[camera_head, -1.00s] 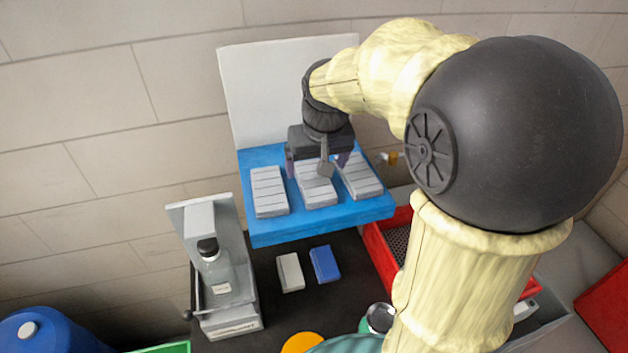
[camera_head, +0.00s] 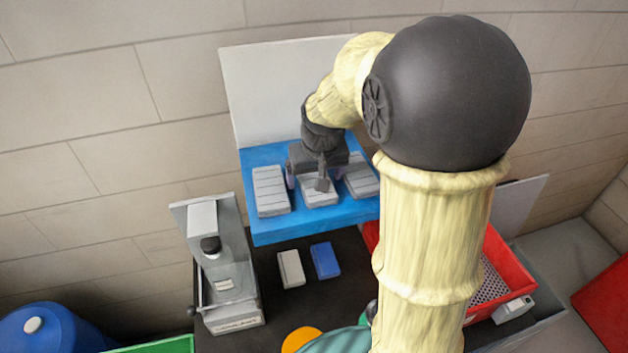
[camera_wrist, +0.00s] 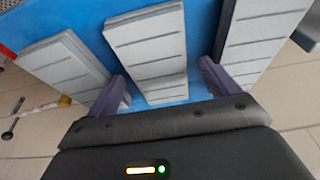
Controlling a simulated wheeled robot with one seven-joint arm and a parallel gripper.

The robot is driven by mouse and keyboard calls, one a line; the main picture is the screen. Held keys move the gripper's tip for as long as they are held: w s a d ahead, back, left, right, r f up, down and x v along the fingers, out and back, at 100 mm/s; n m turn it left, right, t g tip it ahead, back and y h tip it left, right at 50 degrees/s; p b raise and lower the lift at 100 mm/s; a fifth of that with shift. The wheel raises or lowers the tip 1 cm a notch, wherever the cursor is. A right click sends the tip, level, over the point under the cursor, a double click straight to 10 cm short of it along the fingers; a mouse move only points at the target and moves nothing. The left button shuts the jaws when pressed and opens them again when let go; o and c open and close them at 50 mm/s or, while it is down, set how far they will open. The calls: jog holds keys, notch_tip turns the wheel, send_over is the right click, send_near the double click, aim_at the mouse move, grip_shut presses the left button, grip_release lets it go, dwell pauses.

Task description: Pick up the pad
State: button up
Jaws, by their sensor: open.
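Three grey ribbed pads lie side by side on a blue shelf: left (camera_head: 270,191), middle (camera_head: 319,192) and right (camera_head: 361,182). My gripper (camera_head: 316,179) is just above the middle pad with its jaws open. In the wrist view its two purple fingers (camera_wrist: 163,76) straddle the near end of the middle pad (camera_wrist: 148,45), one on each side. The fingers show gaps to that pad and hold nothing. The left pad (camera_wrist: 66,65) and right pad (camera_wrist: 262,35) show outside the fingers, close to them. My gripper hides part of the middle and right pads in the head view.
On the dark table below the shelf (camera_head: 285,234) lie a white block (camera_head: 291,269) and a blue block (camera_head: 325,260). A red tray (camera_head: 510,272) is at right, partly behind my arm.

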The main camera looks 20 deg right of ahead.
jog(key=c, duration=1.1)
jog(key=shift+o, duration=0.2)
notch_tip(320, 180, up, 10)
jog(key=b, duration=0.1)
jog(key=shift+b, duration=0.35)
jog(key=shift+f, duration=0.1)
